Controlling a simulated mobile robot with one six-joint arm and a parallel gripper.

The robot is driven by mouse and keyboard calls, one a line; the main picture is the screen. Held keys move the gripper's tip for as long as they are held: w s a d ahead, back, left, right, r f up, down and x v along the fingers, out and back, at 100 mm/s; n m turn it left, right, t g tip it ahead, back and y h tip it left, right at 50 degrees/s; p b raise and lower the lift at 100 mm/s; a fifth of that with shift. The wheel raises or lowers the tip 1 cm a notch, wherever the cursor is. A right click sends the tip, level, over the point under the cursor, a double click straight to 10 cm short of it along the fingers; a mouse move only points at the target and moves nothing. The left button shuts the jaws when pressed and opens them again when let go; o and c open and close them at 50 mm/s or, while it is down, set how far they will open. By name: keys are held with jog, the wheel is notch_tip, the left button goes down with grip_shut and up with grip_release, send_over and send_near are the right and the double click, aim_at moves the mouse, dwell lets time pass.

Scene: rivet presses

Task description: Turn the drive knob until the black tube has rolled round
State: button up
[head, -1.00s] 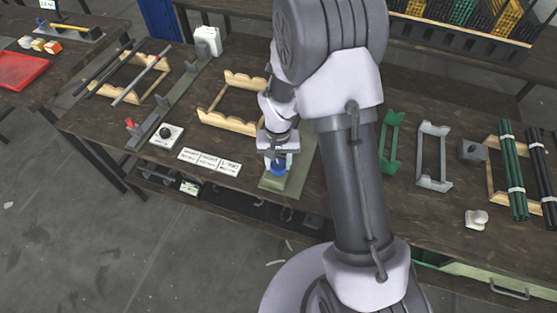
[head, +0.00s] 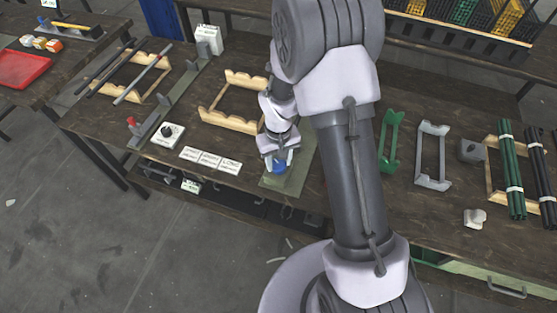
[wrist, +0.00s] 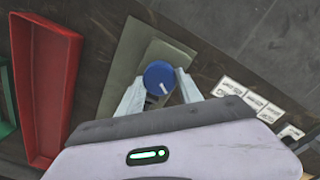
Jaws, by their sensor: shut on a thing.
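The blue drive knob (wrist: 160,76) has a white mark on its top and stands on a grey-green base plate (wrist: 120,68). My gripper (wrist: 159,80) is shut on the knob, one finger on each side of it. In the head view my gripper (head: 278,155) is low over the front of the table, with the blue knob (head: 281,167) showing just below it. A black tube (head: 102,60) lies across a wooden rack at the left. My arm hides much of the plate behind the knob, and I see no tube there.
White label cards (head: 210,160) lie left of the knob. An empty wooden rack (head: 230,118) stands behind them. Green (head: 391,140) and grey (head: 433,155) racks stand right of my arm. The wrist view shows a red tray (wrist: 45,90) at left.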

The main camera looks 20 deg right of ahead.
aim_at(278, 163)
jog(key=o, duration=1.4)
jog(key=shift+c, duration=0.2)
notch_tip(278, 163, up, 18)
jog(key=p, duration=0.5)
jog(key=shift+f+p, duration=0.25)
jog(key=shift+p, duration=0.15)
